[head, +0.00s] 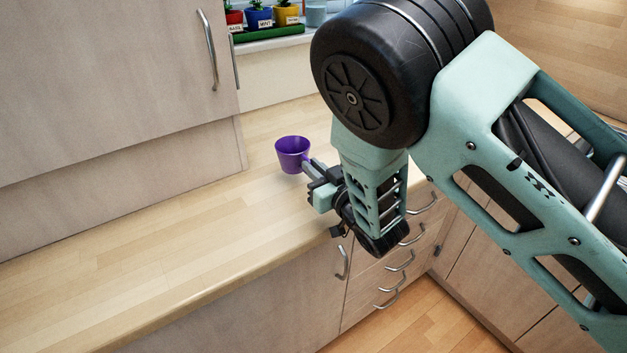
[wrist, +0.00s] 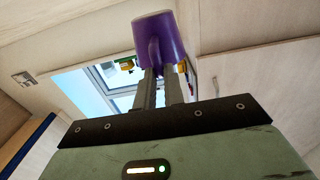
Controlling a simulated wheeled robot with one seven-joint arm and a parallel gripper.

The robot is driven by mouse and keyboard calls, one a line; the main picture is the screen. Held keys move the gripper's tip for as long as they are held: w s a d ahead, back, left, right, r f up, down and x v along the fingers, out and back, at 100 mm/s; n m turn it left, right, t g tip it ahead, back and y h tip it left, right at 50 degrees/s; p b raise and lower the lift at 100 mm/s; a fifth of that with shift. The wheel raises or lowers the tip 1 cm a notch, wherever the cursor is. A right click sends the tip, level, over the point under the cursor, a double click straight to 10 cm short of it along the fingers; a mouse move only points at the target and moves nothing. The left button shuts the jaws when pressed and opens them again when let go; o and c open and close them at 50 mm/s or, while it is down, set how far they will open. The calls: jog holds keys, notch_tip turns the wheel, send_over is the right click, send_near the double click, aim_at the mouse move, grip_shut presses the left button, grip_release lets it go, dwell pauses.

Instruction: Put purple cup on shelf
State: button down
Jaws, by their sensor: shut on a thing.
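The purple cup (head: 292,155) is upright at the tips of my gripper (head: 308,166), over the wooden counter near the cupboard corner in the head view. Whether its base touches the counter is hard to tell. In the wrist view the purple cup (wrist: 158,38) sits at the ends of both fingers of my gripper (wrist: 165,80). The fingers are shut on the cup's handle side. No open shelf can be made out clearly.
The wooden counter (head: 150,240) is clear to the left. A tall cupboard (head: 110,80) with a metal handle stands behind it. Potted plants in a green tray (head: 268,38) stand on the window sill. Drawers with handles (head: 400,262) lie below the counter.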

jog(key=shift+f+p, duration=0.35)
jog(key=shift+f, duration=1.7)
jog(key=c, duration=1.5)
grip_release()
jog(key=shift+f, duration=0.1)
jog(key=shift+s, duration=0.1)
jog(key=b+v, duration=0.4)
jog(key=v, duration=0.8)
